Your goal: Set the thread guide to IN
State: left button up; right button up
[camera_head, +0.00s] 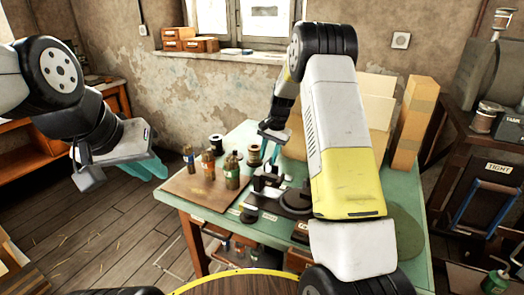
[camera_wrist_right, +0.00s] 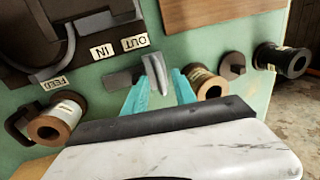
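The thread guide (camera_wrist_right: 157,72) looks like a pale grey curved lever in the right wrist view, beside a dark grey block. The IN label (camera_wrist_right: 102,52) and OUT label (camera_wrist_right: 135,42) sit above it, upside down; its upper end is nearer to OUT. My right gripper (camera_wrist_right: 160,92) is open, with its teal fingers apart on either side of the lever; I cannot tell whether they touch it. In the head view the right gripper (camera_head: 271,148) is over the green table, by the dark machine (camera_head: 292,203). My left gripper (camera_head: 150,167) hangs in the air, left of the table; its finger gap is unclear.
Several bottles (camera_head: 208,162) stand on a brown board (camera_head: 200,188) at the table's left. Spools (camera_wrist_right: 209,84) stand near the right gripper, one by the FEED label (camera_wrist_right: 52,85). Cardboard pieces (camera_head: 375,105) stand at the back. Floor between left gripper and table is clear.

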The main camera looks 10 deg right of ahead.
jog(key=shift+c, duration=0.3)
grip_shut()
dwell(1.0)
